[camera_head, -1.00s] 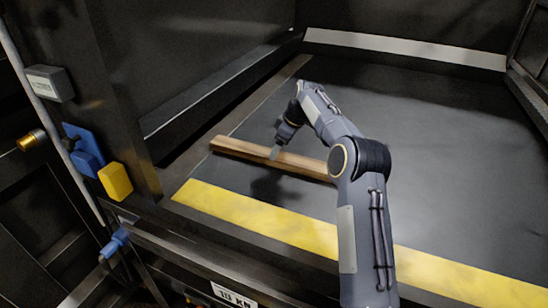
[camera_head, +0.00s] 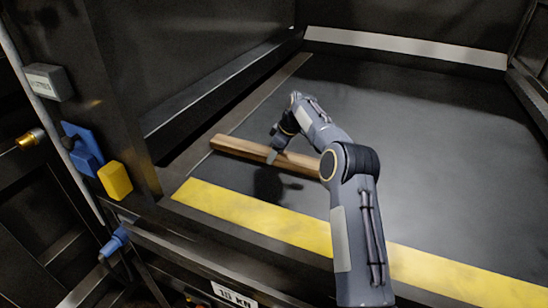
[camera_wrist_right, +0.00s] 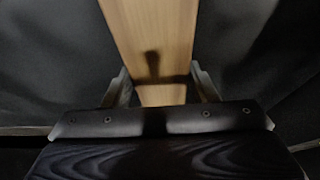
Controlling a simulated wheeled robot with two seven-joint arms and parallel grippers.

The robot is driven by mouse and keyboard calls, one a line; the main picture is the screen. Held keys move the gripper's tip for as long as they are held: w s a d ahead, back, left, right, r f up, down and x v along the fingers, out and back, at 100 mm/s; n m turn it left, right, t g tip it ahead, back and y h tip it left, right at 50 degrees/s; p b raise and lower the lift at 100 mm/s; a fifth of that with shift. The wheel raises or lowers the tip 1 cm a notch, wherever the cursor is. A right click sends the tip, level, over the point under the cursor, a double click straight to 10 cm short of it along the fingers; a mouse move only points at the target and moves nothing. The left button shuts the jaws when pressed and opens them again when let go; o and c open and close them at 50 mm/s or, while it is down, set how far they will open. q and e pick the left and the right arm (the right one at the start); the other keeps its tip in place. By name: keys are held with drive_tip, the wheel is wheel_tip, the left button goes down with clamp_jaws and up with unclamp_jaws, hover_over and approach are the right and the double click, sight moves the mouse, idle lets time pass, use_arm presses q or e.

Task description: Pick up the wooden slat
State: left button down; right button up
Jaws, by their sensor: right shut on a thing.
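The wooden slat (camera_head: 236,147) is a long light-brown bar in the chamber, behind the yellow stripe. My right gripper (camera_head: 272,157) is shut on the slat near its middle. In the right wrist view the slat (camera_wrist_right: 152,40) runs between the two fingers of my right gripper (camera_wrist_right: 160,88), with a finger at each side. The slat's right end is hidden behind my right arm. I cannot tell for sure whether the slat is clear of the floor. My left gripper is not in view.
The dark chamber floor (camera_head: 440,165) is clear behind and to the right. A yellow stripe (camera_head: 260,215) marks the front edge. A dark wall stands at the left, with a yellow block (camera_head: 115,180) and a blue block (camera_head: 82,148) on its outer side.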

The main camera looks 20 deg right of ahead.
drive_tip(key=shift+r, duration=0.2)
drive_tip(key=shift+c, duration=0.5)
drive_tip(key=shift+r, duration=0.2)
wheel_tip(320, 180, up, 8)
drive_tip(key=shift+r, duration=0.2)
drive_tip(key=shift+s+a+r, duration=0.1)
drive_tip(key=shift+r, duration=0.3)
